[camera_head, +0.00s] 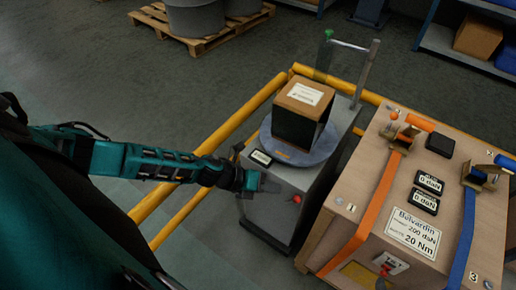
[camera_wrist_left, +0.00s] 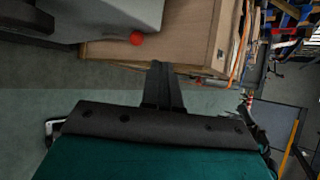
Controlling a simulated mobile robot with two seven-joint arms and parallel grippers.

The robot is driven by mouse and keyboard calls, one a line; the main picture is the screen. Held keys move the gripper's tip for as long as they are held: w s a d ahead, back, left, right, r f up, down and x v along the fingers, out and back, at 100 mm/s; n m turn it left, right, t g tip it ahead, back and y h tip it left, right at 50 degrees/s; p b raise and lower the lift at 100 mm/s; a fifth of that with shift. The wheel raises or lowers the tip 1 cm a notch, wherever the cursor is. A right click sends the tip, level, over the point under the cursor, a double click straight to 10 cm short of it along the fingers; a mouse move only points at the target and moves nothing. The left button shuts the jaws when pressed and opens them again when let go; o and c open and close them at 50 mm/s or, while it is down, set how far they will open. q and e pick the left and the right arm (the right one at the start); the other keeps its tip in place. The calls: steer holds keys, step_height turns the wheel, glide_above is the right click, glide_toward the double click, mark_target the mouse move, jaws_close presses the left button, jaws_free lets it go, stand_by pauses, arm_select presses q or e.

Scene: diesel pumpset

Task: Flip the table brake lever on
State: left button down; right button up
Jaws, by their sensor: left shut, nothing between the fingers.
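A grey cabinet (camera_head: 290,182) carries a round turntable (camera_head: 272,147) with a box (camera_head: 302,112) on it. A red ball knob (camera_head: 296,199), apparently the end of the table brake lever, sticks out at the cabinet's front; the lever's shaft is hard to make out. My left gripper (camera_head: 268,186) is shut and empty, just left of the knob in the head view and apart from it. In the left wrist view the red knob (camera_wrist_left: 137,39) shows beyond and slightly left of the shut fingertips (camera_wrist_left: 161,66). My right gripper is not in view.
A wooden crate (camera_head: 341,205) with orange and blue straps stands right of the cabinet; another red knob (camera_head: 386,269) is on its front. Yellow rails (camera_head: 225,147) run behind and left of the cabinet. A small display (camera_head: 260,158) sits near the gripper.

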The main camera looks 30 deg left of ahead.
arm_select(q)
steer(key=s+a+r+p, duration=0.1)
steer(key=s+r, duration=0.2)
steer(key=r, duration=0.2)
steer(key=shift+a, duration=0.35)
steer(key=d+r+n+t+y, duration=0.1)
steer(key=d+r+n+t, duration=0.3)
steer(key=d+n, duration=1)
steer(key=s+a+f+n+y, duration=0.1)
steer(key=s+a+n+y, duration=0.1)
steer(key=a+n, duration=0.3)
steer(key=s+a+f+n+y, duration=0.1)
steer(key=s+a+n+y, duration=0.2)
steer(key=n, duration=0.9)
steer(key=shift+s+a, duration=0.6)
steer(key=shift+a, duration=0.35)
